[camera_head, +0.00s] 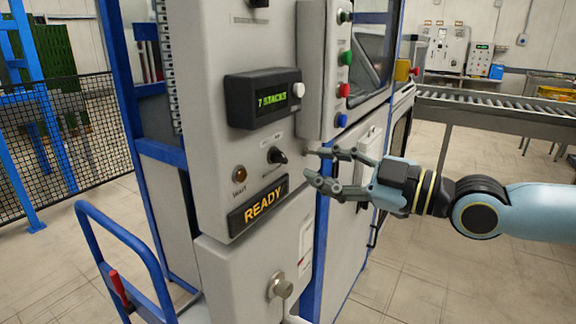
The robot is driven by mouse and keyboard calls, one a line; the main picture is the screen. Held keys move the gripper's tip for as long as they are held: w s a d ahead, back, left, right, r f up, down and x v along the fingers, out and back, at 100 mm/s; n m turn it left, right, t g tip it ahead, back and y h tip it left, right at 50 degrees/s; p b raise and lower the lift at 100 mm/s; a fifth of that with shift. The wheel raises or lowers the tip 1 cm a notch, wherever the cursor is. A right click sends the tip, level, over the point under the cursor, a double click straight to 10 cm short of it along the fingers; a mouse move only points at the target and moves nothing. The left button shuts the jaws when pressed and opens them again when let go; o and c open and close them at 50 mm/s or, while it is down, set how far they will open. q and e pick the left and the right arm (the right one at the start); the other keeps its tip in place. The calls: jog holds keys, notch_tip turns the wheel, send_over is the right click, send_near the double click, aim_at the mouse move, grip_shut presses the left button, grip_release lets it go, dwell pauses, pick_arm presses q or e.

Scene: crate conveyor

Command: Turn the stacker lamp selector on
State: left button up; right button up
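The selector, a small black knob with a pointer (277,156), sits on the grey cabinet front (222,80), between the green-lettered display and the READY sign. Its labels are too small to read, and I cannot tell which setting it points to. My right gripper (308,162) comes in from the right, its two fingers spread apart and empty. Its fingertips are a little to the right of the knob in the picture and appear apart from it. My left gripper is not in view.
A display reading "7 STACKS" (262,97) juts out above the knob, with a white button (298,89) on its side. An amber WAIT lamp (240,173) and lit READY sign (258,207) are below. A box with coloured buttons (318,90) stands right. A blue cart handle (125,236) is lower left.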

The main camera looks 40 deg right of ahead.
aim_at(284, 157)
jog(key=b+x, duration=0.4)
jog(key=x, duration=0.1)
jog(key=shift+w+a+f, duration=0.1)
jog(key=shift+w+f, duration=0.1)
jog(key=shift+w, duration=0.2)
jog(key=shift+w+a+r, duration=0.15)
jog(key=shift+w+a, duration=0.1)
jog(key=shift+w, duration=0.25)
grip_shut()
